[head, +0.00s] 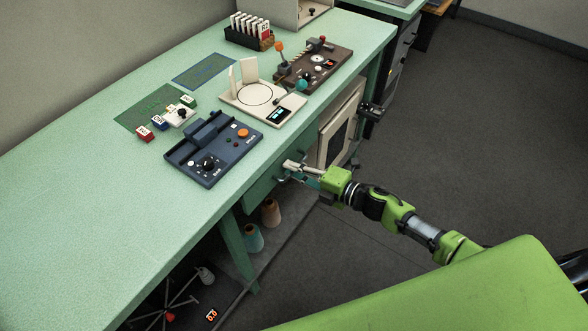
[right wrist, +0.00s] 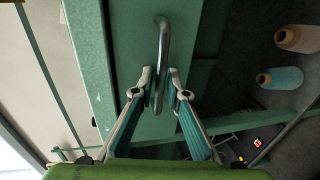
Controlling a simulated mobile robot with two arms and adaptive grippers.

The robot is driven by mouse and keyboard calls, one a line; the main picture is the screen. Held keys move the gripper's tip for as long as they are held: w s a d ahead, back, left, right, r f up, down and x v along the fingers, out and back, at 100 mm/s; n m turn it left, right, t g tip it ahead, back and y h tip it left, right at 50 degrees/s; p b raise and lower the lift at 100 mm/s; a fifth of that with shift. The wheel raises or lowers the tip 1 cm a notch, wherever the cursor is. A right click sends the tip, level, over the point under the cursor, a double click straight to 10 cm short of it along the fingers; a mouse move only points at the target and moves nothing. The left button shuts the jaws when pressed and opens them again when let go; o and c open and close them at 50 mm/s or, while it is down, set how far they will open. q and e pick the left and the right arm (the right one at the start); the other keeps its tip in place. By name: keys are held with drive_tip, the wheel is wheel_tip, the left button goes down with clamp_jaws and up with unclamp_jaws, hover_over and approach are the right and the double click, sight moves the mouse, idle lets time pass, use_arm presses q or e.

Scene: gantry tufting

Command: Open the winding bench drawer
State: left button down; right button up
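The winding bench (head: 75,215) is a long pale green table. Its green drawer (head: 262,187) is under the top's front edge and looks shut; its front fills the middle of the right wrist view (right wrist: 132,45). A grey bar handle (right wrist: 163,45) stands out from that front. My right gripper (head: 291,168) is at the drawer front. In the right wrist view its fingertips (right wrist: 160,82) are apart, one on each side of the handle, with a small gap visible. My left gripper is not in view.
A cream cabinet door (head: 340,125) is right of the drawer. Thread cones (head: 270,212) stand on the shelf below. A dark blue control box (head: 213,148), a cream device (head: 262,98) and a brown panel (head: 316,65) stand on the bench. The floor to the right is clear.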

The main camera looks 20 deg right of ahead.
clamp_jaws()
drive_tip(key=f+p+v, duration=0.1)
drive_tip(key=f+v, duration=0.1)
drive_tip(key=v, duration=1)
drive_tip(key=s+f+v, duration=0.1)
drive_tip(key=f+v, duration=0.2)
drive_tip(key=v, duration=0.9)
drive_tip(key=shift+d+p, duration=0.4)
drive_tip(key=shift+s, duration=0.1)
unclamp_jaws()
drive_tip(key=v, duration=1.2)
drive_tip(key=shift+f, duration=0.15)
